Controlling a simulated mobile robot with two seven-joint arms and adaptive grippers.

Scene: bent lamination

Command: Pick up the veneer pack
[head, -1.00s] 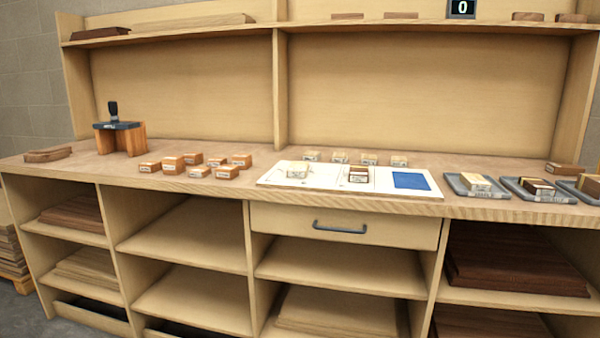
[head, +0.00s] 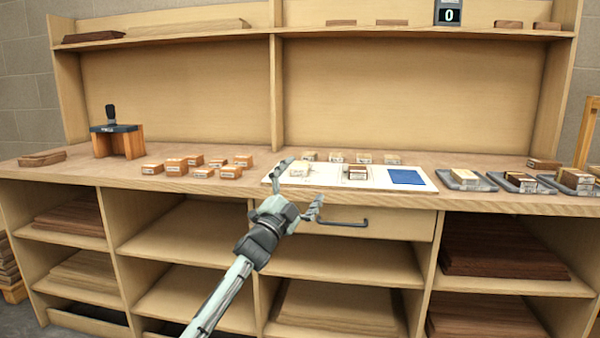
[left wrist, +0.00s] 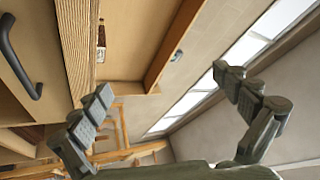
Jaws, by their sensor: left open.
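Small labelled wood blocks or packs lie on the bench; I cannot tell which is the veneer pack. A pale pack (head: 300,171) and a darker pack (head: 355,173) sit on a white board (head: 326,178) with a blue square (head: 406,177) at its right. Several pale packs (head: 364,158) stand behind the board, and several reddish-brown packs (head: 176,166) stand left of it. My left gripper (head: 298,188) is open and empty at the bench's front edge, by the board's left part. In the left wrist view its fingers (left wrist: 165,88) are spread with nothing between them. My right gripper is not in view.
Grey trays (head: 483,187) with packs stand at the right of the bench. A block stand with a black-handled tool (head: 118,141) is at the left. The drawer handle (head: 335,223) and bench edge lie close to my left gripper. Upper shelves hold boards.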

